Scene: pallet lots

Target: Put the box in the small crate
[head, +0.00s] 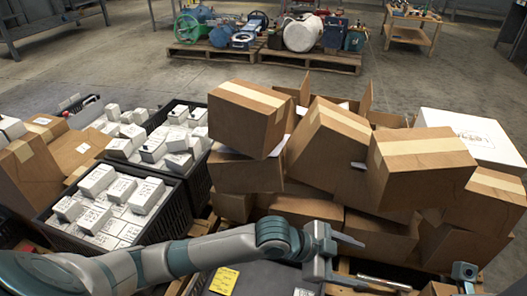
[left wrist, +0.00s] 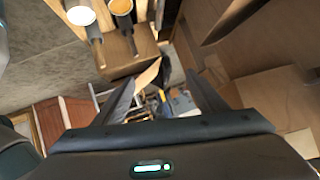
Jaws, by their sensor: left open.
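Brown taped cardboard boxes lie in a tilted pile; the front right box (head: 420,165) and the left box (head: 247,118) are on top. I cannot tell which box is meant. A black crate (head: 165,218) holding small white boxes stands at the left, with another black crate (head: 200,160) behind it, also holding white boxes. I cannot tell which is the small crate. My left gripper (head: 362,262) is open and empty in front of the pile's lower edge. In the left wrist view its fingers (left wrist: 160,95) are apart with nothing between them; brown cardboard is at the right.
A white box (head: 470,137) lies at the pile's right. Wooden pallets (head: 310,60) with machine parts stand at the back, and a wooden table (head: 410,32) behind right. The concrete floor between is clear.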

